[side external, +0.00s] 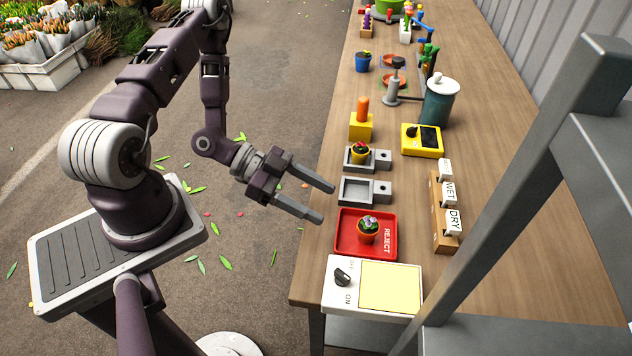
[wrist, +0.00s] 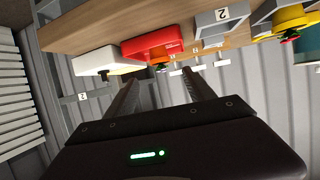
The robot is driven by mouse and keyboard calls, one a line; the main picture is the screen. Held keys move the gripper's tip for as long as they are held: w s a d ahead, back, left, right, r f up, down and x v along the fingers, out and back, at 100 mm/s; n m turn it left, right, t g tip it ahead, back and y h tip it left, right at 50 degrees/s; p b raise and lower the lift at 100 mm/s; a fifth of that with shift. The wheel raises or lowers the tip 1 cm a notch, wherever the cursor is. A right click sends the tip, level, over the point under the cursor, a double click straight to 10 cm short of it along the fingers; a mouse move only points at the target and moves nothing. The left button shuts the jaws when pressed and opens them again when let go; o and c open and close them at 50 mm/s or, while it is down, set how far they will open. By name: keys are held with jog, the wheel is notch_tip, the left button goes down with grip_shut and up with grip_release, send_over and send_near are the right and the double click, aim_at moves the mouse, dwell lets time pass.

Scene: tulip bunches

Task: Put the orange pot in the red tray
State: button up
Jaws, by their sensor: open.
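The orange pot (side external: 366,236) holds a small plant with pale purple flowers. It stands upright inside the red tray (side external: 340,249), which is marked REJECT. In the wrist view, which is upside down, the red tray (wrist: 150,43) shows its outer side, and a bit of the orange pot (wrist: 157,67) shows past its edge. My gripper (side external: 328,204) is open and empty, left of the red tray and apart from the pot. Its two fingers also show in the wrist view (wrist: 160,78), with nothing between them.
An empty grey tray (side external: 346,200) lies behind the red tray. A yellow pot (side external: 359,158) with a red flower stands in another grey tray. A white switch box (side external: 338,296) is at the near end. A wooden block with WET and DRY cards (side external: 440,235) stands to the right.

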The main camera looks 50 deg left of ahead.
jog(key=w+a+y, duration=0.1)
jog(key=w+a+g+y, duration=0.1)
jog(key=a, duration=0.1)
jog(key=a+y, duration=0.1)
jog(key=y, duration=0.1)
jog(key=shift+w+a+f+m+g, duration=0.15)
jog(key=shift+w+f+m+g, duration=0.05)
jog(key=shift+w+m+g, duration=0.2)
jog(key=a+r+n+y, duration=0.3)
jog(key=a+r+y, duration=0.15)
jog(key=r, duration=0.45)
jog(key=a+r+n+y, duration=0.3)
jog(key=r+y, duration=0.2)
jog(key=r, duration=0.3)
jog(key=s+d+r+n+h, duration=0.1)
jog(key=s+d+r+n, duration=0.1)
jog(key=s+d+r, duration=0.3)
jog(key=s+d+r+n+h, duration=0.1)
jog(key=s+d+r+n, duration=0.2)
jog(key=s, duration=0.8)
notch_tip(320, 180, up, 2)
jog(key=shift+s+d+n+g, duration=0.3)
jog(key=shift+d, duration=0.65)
jog(key=shift+h, duration=0.25)
